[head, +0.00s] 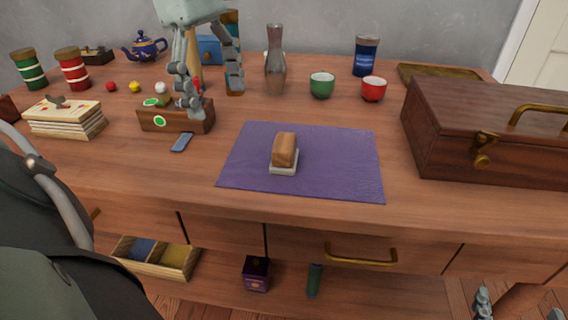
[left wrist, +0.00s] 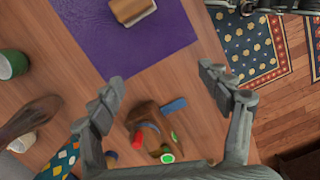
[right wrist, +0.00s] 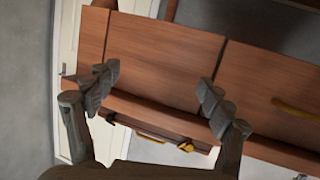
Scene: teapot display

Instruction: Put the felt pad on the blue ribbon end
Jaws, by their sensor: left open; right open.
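A brown block with a pale grey layer under it, which seems to be the felt pad (head: 285,168), rests on the purple mat (head: 345,175); the left wrist view shows it at the top (left wrist: 130,10). A short blue strip, likely the blue ribbon end (head: 181,142), lies at the front of a small wooden box (head: 150,122); it also shows in the left wrist view (left wrist: 174,104). My left gripper (head: 214,101) is open and empty above the box, left of the mat. My right gripper (right wrist: 157,78) is open and empty, low at the right near the counter front.
A large wooden chest (head: 480,125) fills the right side. A vase (head: 276,65), a green cup (head: 321,86) and a red cup (head: 374,89) stand behind the mat. A card stack (head: 65,120) is at left. The counter between box and mat is clear.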

